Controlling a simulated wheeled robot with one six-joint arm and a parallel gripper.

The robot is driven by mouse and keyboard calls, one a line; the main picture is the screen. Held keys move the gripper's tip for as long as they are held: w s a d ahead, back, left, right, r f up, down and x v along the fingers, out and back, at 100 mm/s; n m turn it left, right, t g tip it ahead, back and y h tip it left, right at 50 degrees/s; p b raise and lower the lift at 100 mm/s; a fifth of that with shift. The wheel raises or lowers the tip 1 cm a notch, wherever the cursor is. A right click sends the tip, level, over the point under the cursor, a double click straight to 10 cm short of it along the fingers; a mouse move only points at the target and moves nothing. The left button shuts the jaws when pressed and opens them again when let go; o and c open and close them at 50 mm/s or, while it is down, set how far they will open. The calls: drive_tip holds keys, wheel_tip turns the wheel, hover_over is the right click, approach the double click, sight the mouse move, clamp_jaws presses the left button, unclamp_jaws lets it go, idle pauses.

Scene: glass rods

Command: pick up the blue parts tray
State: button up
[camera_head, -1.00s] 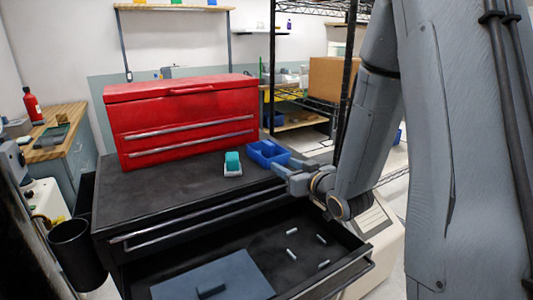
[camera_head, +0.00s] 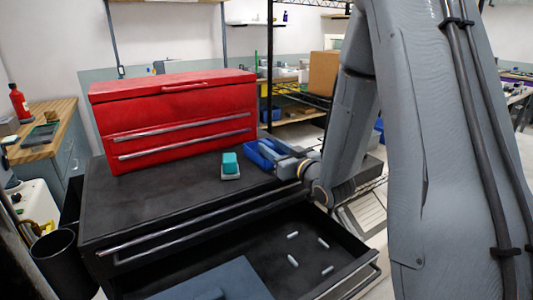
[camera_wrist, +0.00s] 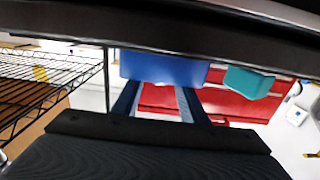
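The blue parts tray (camera_head: 258,155) sits on the black cabinet top near its right edge, in front of the red tool chest. In the wrist view the blue tray (camera_wrist: 163,66) is straight ahead of the fingers. My gripper (camera_head: 276,151) is at the tray's right side, low over the cabinet top, and overlaps part of the tray. In the wrist view my gripper (camera_wrist: 157,88) has two fingers spread apart, their tips at the tray's edge. I cannot tell whether they touch it or straddle its wall.
A teal block on a pale base (camera_head: 230,166) stands just left of the tray. The red tool chest (camera_head: 175,120) is behind. Below, an open drawer (camera_head: 345,285) holds several small rods (camera_head: 293,261) and a grey-blue block. A wire shelf (camera_wrist: 45,80) shows in the wrist view.

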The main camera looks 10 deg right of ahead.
sight(267, 142)
drive_tip(key=shift+p+x, duration=0.35)
drive_tip(key=shift+x, duration=1.55)
drive_tip(key=shift+r, duration=0.1)
clamp_jaws()
drive_tip(key=shift+r, duration=0.15)
